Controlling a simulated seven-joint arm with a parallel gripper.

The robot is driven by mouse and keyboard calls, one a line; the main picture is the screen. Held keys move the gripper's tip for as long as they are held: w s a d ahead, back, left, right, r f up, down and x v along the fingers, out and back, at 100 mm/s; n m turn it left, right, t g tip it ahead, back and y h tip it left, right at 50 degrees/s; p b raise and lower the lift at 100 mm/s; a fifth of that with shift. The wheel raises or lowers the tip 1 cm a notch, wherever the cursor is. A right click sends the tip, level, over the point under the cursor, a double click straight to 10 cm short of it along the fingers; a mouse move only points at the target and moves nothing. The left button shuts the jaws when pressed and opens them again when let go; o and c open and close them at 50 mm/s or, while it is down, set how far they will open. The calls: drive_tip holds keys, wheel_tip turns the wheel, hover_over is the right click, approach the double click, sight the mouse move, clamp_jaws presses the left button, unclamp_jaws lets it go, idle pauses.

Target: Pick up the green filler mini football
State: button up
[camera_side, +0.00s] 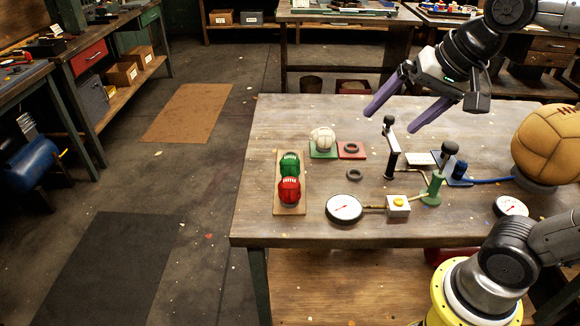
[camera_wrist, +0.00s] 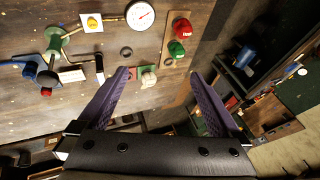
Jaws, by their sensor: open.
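In the wrist view the green ball (camera_wrist: 176,49) is beyond the fingertips, with the red ball (camera_wrist: 182,27) farther up. My gripper (camera_side: 390,122) is open and empty, raised above the table to the right of the balls. In the wrist view its two purple fingers (camera_wrist: 160,73) are spread wide, and nothing is between them at their tips.
A gauge (camera_side: 343,208), a green valve stand (camera_side: 433,190) and an upright black-topped lever (camera_side: 390,147) stand right of the board. A large tan ball (camera_side: 548,145) is at far right.

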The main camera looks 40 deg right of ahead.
drive_tip(key=w+m+g, duration=0.1)
drive_tip(key=w+m, duration=0.4)
drive_tip(key=w, duration=0.7)
drive_tip(key=m+g, duration=0.2)
approach(292, 158)
drive_tip(key=shift+g, duration=0.4)
drive_tip(key=f, duration=0.2)
drive_tip(key=w+f, duration=0.1)
drive_tip(key=f, duration=0.3)
drive_tip(key=shift+w+f, duration=0.25)
drive_tip(key=shift+w, duration=0.15)
drive_tip(key=shift+w+a+f, duration=0.1)
drive_tip(key=shift+w+f, duration=0.15)
drive_tip(key=shift+f, duration=0.75)
drive_tip(key=shift+w+f, duration=0.2)
drive_tip(key=shift+f, duration=0.8)
drive_tip(key=shift+w+a+f, duration=0.1)
drive_tip(key=shift+w+f, duration=0.15)
drive_tip(key=shift+f, duration=0.75)
drive_tip(key=c, duration=1.3)
